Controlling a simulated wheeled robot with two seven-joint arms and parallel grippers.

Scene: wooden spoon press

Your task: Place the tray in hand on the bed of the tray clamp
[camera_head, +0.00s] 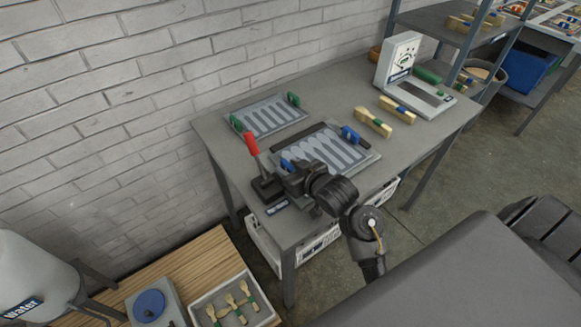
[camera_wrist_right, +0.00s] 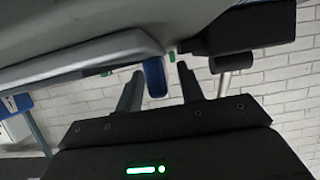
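A grey tray (camera_head: 325,150) with spoon-shaped slots and two blue handles lies on the table's front part, appearing flat on the tray clamp's bed. A black rail (camera_head: 299,133) runs along its back edge. The clamp has a black base (camera_head: 268,189) and a raised red lever (camera_head: 251,143) at the tray's left end. My right gripper (camera_head: 290,167) is at the tray's near-left blue handle, partly hiding it. In the right wrist view, my right gripper (camera_wrist_right: 160,80) has its fingers apart, with a blue handle (camera_wrist_right: 154,77) between them and a gap beside it. My left gripper is out of view.
A second slotted tray (camera_head: 266,117) with green handles lies behind. Wooden spoon bundles (camera_head: 373,122) and a white gauge device (camera_head: 398,62) stand to the right. A brick wall (camera_head: 130,90) backs the table. A low wooden bench (camera_head: 205,262) holds spoons in a tray.

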